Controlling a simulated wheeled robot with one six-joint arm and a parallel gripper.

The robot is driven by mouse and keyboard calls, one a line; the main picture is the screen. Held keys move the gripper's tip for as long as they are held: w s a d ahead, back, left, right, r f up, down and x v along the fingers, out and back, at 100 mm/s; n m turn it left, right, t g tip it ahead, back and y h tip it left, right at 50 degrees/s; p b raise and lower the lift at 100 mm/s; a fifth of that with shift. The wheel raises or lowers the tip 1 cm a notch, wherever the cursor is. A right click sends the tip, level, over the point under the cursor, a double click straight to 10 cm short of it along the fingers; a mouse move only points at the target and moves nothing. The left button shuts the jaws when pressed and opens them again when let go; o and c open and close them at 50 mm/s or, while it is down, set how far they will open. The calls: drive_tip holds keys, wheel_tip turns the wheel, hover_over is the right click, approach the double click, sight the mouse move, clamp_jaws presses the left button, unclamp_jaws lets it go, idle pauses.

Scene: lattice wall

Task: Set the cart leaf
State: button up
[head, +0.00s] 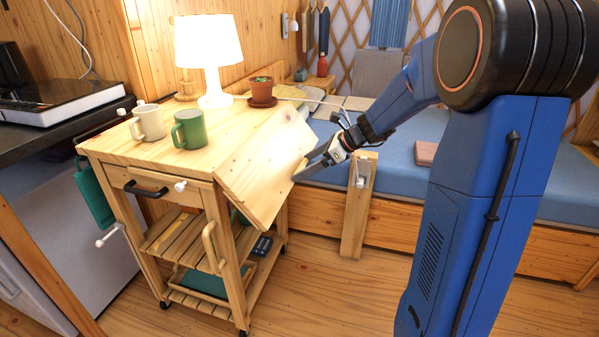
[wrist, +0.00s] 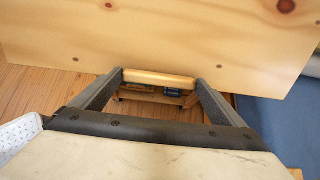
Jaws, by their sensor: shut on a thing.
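The cart leaf (head: 262,170) is a pale wooden board along the right side of the wooden cart (head: 135,155). It is tilted, sloping down and away from the cart top. My gripper (head: 298,176) is at the leaf's outer right edge. In the wrist view, the leaf (wrist: 205,35) fills the upper part. My gripper's fingers (wrist: 158,78) are on either end of a light wooden strip at the leaf's edge and shut on it. The leaf's underside and any support beneath it are hidden.
On the cart top are a cream mug (head: 150,122), a green mug (head: 189,130), a lit lamp (head: 209,50) and a potted plant (head: 261,93). A wooden post (head: 357,215) stands by the blue bed (head: 400,165) on the right. Open floor lies in front.

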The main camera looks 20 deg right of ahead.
wheel_tip(320, 180, up, 14)
drive_tip(key=s+d+g+h, duration=0.1)
drive_tip(key=g+h, duration=0.4)
drive_tip(key=h, duration=0.2)
drive_tip(key=shift+d+r, duration=0.15)
drive_tip(key=shift+d, duration=0.2)
drive_tip(key=shift+w+a+r, duration=0.15)
drive_tip(key=shift+a+r, duration=0.1)
drive_tip(key=shift+r, duration=0.45)
drive_tip(key=o, duration=1.2)
drive_tip(key=shift+a, duration=0.1)
